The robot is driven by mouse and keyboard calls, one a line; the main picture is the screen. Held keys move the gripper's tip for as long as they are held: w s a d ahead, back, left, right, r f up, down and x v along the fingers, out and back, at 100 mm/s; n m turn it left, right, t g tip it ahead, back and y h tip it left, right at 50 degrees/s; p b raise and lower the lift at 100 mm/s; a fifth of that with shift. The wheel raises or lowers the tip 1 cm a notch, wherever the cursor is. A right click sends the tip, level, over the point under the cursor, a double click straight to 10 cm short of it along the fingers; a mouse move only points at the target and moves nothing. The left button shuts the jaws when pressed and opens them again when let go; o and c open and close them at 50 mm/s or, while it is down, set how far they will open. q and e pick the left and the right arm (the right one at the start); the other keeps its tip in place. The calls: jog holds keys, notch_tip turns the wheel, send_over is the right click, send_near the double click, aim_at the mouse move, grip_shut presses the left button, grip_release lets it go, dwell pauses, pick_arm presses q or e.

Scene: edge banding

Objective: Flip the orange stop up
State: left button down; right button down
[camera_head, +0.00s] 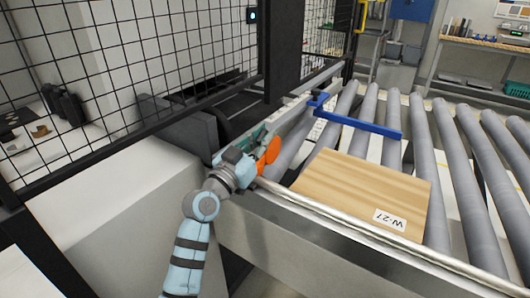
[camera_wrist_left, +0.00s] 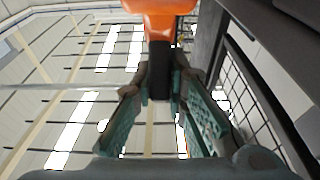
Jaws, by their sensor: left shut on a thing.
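The orange stop (camera_head: 269,150) is at the near left corner of the roller conveyor in the head view. In the left wrist view the orange stop (camera_wrist_left: 158,16) fills the top middle, with a dark stem below it. My left gripper (camera_head: 258,146) is at the stop, its arm coming up from below. In the left wrist view the fingers of my left gripper (camera_wrist_left: 160,82) close on the dark stem from both sides. The fingers hide part of the stop in the head view. My right gripper is not in view.
A wooden panel (camera_head: 366,191) labelled W-27 lies on the rollers (camera_head: 463,150) right of the stop. A blue bar (camera_head: 358,123) lies behind the panel. A wire fence (camera_head: 120,75) stands on the left, with a dark post (camera_head: 282,50) behind my gripper.

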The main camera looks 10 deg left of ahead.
pick_arm(q)
jog(key=shift+f, duration=0.15)
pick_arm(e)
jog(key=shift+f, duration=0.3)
pick_arm(q)
jog(key=c, duration=1.6)
grip_release()
jog(key=shift+s, duration=0.15)
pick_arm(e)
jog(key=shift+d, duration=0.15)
pick_arm(q)
jog(key=v, duration=1.2)
